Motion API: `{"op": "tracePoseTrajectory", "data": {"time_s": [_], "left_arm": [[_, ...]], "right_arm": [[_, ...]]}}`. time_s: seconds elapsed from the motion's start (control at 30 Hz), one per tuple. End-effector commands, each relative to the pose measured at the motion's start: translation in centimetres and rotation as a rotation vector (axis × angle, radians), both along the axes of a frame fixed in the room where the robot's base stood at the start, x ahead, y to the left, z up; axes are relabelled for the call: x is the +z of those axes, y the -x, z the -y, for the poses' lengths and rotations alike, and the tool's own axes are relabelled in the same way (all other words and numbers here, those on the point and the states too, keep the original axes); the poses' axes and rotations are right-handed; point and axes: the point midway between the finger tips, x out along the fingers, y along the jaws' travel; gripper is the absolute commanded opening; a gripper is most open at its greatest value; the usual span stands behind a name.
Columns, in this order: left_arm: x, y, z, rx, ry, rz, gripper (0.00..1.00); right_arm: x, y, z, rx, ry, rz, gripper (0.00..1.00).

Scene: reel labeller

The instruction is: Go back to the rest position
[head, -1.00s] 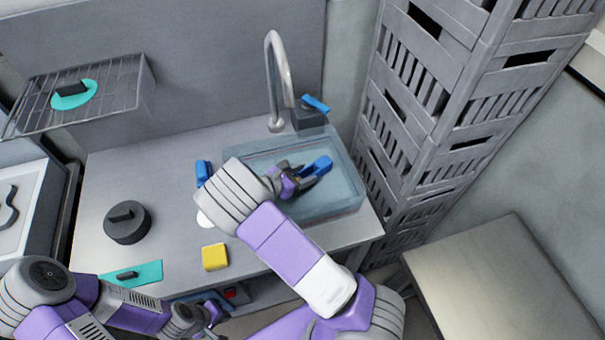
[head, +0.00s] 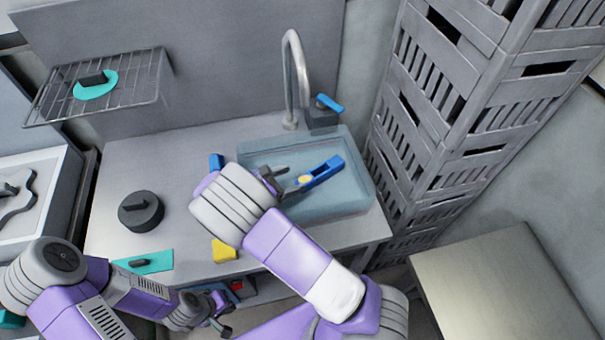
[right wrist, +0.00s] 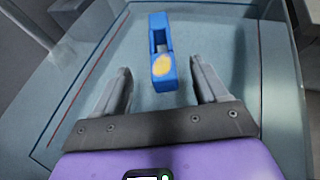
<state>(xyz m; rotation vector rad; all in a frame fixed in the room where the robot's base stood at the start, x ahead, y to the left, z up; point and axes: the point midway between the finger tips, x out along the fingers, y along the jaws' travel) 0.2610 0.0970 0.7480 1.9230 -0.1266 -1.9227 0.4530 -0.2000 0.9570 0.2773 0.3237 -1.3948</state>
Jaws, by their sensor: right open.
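A blue device (head: 322,173) with a yellow spot lies at the clear bluish basin (head: 345,203). My right gripper (head: 284,180) is over the basin's left part, just left of the device. In the right wrist view its two fingers (right wrist: 160,80) are apart and empty. The blue device (right wrist: 160,43) shows there beyond the fingertips, lined up with the gap between them. My left gripper (head: 220,312) is low at the counter's front edge. Its finger opening is too small to make out.
A tap (head: 297,75) stands behind the basin. The counter holds a dark round reel (head: 141,211), a teal plate (head: 145,262), a yellow block (head: 223,250) and a small blue piece (head: 216,162). Stacked grey crates (head: 450,110) rise at right. A bare table (head: 500,290) stands front right.

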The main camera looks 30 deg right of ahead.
Motion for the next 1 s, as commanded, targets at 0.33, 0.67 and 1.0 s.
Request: {"op": "tracePoseTrajectory", "data": {"time_s": [0.33,0.67,1.0], "left_arm": [[0.2,0.0,0.0,0.000,0.000,0.000,0.00],[0.2,0.0,0.0,0.000,0.000,0.000,0.00],[2.8,0.0,0.0,0.000,0.000,0.000,0.00]], "right_arm": [[0.8,0.3,-1.9,0.000,-0.001,-0.001,0.72],[0.8,0.3,-1.9,0.000,0.000,-0.001,0.72],[3.4,0.3,-1.9,0.000,0.000,-0.001,0.72]]}}
